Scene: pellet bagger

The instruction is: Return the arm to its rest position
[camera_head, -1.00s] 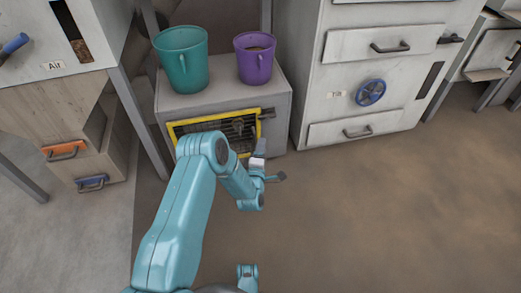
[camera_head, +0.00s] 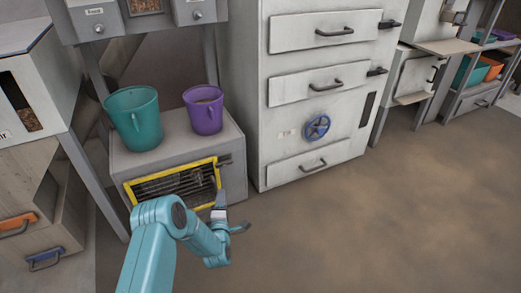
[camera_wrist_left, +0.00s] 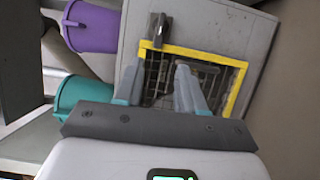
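My left arm (camera_head: 152,250) comes in from the bottom left of the head view, bent at the elbow. Its left gripper (camera_head: 232,212) is in front of the low grey box with the yellow-framed grille (camera_head: 178,183). In the left wrist view the two fingers of the left gripper (camera_wrist_left: 160,68) stand apart, with the grille showing between them and nothing held. I cannot tell how far the fingertips are from the grille. My right arm and right gripper are not in view.
A teal bucket (camera_head: 137,125) and a purple bucket (camera_head: 204,112) stand on the grey box (camera_head: 165,150). A white cabinet with a blue handwheel (camera_head: 317,128) is to the right. Drawers with orange (camera_head: 17,222) and blue (camera_head: 45,258) handles are at left. The floor (camera_head: 370,230) at right is clear.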

